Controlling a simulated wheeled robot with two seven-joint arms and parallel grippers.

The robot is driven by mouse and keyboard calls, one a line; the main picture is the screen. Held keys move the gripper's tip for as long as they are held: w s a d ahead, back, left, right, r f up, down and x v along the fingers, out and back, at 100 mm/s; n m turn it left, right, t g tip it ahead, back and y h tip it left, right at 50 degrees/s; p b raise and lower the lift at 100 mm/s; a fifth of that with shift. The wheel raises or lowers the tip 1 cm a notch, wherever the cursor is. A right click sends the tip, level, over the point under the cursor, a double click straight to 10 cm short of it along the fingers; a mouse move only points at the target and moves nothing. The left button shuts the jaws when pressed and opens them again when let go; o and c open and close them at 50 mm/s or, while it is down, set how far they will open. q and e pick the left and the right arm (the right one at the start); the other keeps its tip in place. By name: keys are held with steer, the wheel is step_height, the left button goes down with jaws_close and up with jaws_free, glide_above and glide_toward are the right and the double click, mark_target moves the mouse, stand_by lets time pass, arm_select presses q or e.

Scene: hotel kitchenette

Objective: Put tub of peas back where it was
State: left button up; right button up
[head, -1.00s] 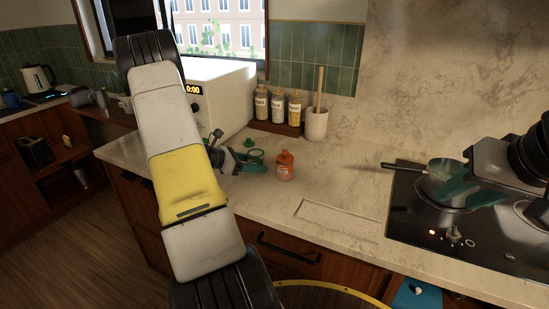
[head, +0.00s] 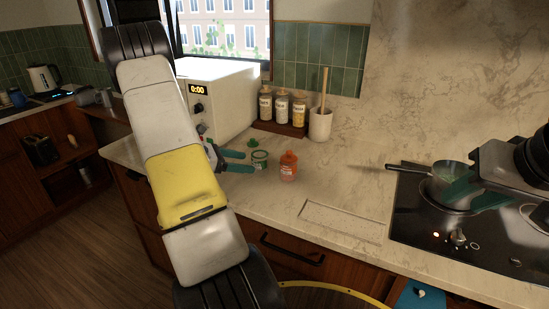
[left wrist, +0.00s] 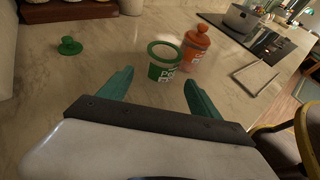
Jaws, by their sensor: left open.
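An orange lidded tub (head: 288,167) stands close to the right of the peas. Spice jars (head: 282,108) and a utensil pot (head: 320,125) stand behind, a microwave (head: 222,95) at back left. A saucepan (head: 445,172) is on the hob. Counter front is free.

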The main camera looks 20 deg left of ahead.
arm_select(q)
steer(key=v, duration=0.5)
steer(key=shift+d, duration=0.1)
steer(key=s+d+r+m+g+y, duration=0.1)
steer(key=s+d+r+m+g, duration=0.1)
steer(key=d+r+m, duration=0.4)
steer(key=s+d+r+m+g, duration=0.2)
steer(key=d+m, duration=0.1)
steer(key=d, duration=0.5)
steer(key=s+d+r+m+g+y, duration=0.1)
steer(key=s+d+r+m+g, duration=0.15)
steer(key=d+m, duration=0.35)
steer(key=s+d+r+m+t+y, duration=0.1)
steer(key=s+d+r+m+y, duration=0.1)
steer(key=s+d+r+m, duration=0.1)
steer(key=s+d+r+m+t+y, duration=0.2)
steer(key=s+d+r+m+y, duration=0.1)
steer(key=s+d+m, duration=0.3)
steer(key=s+m, duration=0.2)
steer(key=m, duration=0.2)
steer(key=shift+s+r, duration=0.15)
steer(key=shift+r, duration=0.2)
arm_select(e)
steer(key=shift+o, duration=0.5)
